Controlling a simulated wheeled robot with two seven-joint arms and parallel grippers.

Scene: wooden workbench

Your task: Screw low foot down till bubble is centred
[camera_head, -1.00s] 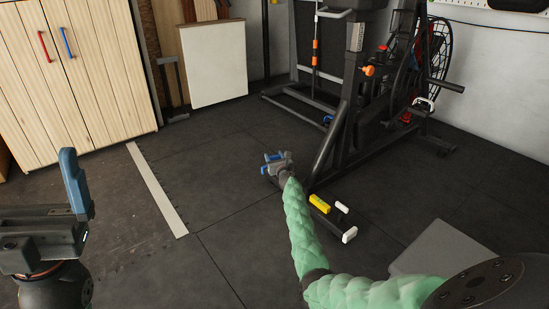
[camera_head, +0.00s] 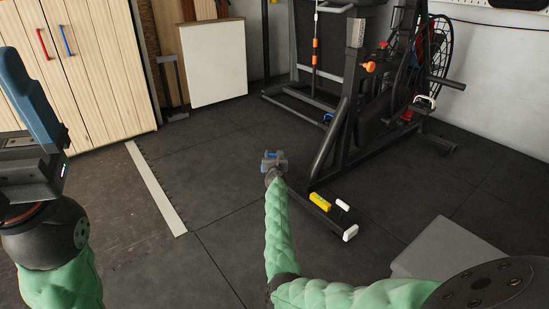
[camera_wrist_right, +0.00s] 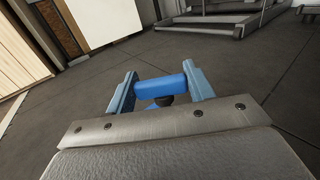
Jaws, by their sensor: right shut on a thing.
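My right gripper (camera_head: 273,158) is low over the floor, left of the exercise machine's base. In the right wrist view its blue fingers (camera_wrist_right: 160,92) stand on either side of a blue piece (camera_wrist_right: 158,87) with a dark round part below. They are shut on this piece; whether it is joined to the machine is unclear. A yellow block (camera_head: 320,201), perhaps the level, lies on the dark base bar (camera_head: 330,218); its bubble is too small to see. The bar's near end has a white cap (camera_head: 350,232). My left gripper (camera_head: 30,110) is raised at the left edge, partly cut off.
The exercise machine (camera_head: 342,150) stands right of centre, with its fan wheel behind. A small white piece (camera_head: 342,205) is beside the yellow block. A grey flat-topped box (camera_head: 450,250) is at lower right. A wooden cabinet (camera_head: 75,75) stands left.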

